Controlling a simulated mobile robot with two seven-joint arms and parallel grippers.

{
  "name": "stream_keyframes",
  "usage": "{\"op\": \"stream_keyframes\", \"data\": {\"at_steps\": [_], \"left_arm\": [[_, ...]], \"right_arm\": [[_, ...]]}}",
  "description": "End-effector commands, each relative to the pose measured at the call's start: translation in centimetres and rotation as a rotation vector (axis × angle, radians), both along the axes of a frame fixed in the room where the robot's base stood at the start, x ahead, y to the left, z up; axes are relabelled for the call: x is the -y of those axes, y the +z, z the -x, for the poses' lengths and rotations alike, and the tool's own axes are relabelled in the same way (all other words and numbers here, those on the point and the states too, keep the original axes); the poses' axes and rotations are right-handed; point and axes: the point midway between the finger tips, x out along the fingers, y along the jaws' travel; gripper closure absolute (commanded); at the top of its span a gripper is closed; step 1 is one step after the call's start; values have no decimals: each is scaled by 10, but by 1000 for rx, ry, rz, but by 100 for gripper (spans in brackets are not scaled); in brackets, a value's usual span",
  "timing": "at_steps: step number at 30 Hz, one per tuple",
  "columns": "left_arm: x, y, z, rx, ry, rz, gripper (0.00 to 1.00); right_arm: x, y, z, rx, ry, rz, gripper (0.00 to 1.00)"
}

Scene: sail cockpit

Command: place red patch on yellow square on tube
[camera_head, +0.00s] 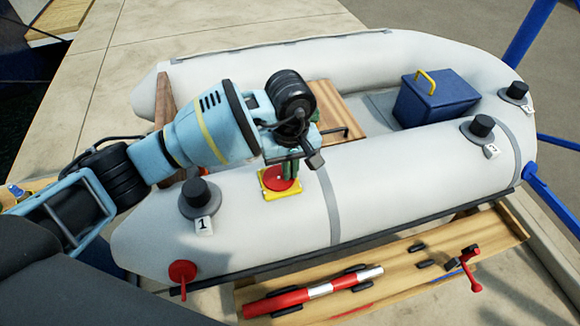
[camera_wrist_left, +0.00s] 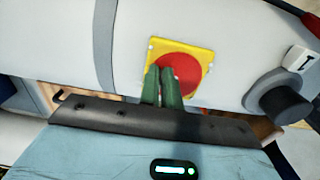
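The red patch (camera_head: 272,181) is round and lies over the yellow square (camera_head: 267,194) on the near grey tube (camera_head: 375,192). In the left wrist view the red patch (camera_wrist_left: 184,72) sits inside the yellow square (camera_wrist_left: 206,58), with yellow showing at the corners. My left gripper (camera_head: 290,172) points down at the patch. Its green fingers (camera_wrist_left: 161,72) are close together, with their tips at the patch and covering part of it. The exact grip point between the tips is hidden. My right gripper is not in view.
A black valve with tag 1 (camera_head: 197,192) stands left of the square; two more are at the right end. A blue box (camera_head: 436,97) and wooden seat (camera_head: 340,108) are inside the boat. A red-and-white cylinder (camera_head: 318,291) lies on the wooden bench (camera_head: 410,270) in front.

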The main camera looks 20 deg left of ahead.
Motion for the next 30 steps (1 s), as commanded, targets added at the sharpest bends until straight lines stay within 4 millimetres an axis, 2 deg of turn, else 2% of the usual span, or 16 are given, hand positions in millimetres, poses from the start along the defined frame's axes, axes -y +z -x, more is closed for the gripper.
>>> {"op": "stream_keyframes", "data": {"at_steps": [5, 6, 10, 20, 23, 30], "left_arm": [[0, -5, 0, 0, 0, 0, 100], [0, -4, 0, 0, 0, 0, 90], [0, -4, 0, 1, 0, -1, 73], [0, 1, 0, 1, 1, -1, 73], [0, 12, -1, 4, 0, -1, 73], [-1, 60, -1, 6, 0, 0, 73]], "right_arm": [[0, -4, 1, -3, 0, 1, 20], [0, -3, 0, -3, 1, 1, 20], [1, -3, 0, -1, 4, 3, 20], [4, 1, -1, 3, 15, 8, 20], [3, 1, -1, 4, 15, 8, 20], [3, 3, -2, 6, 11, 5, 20]]}}
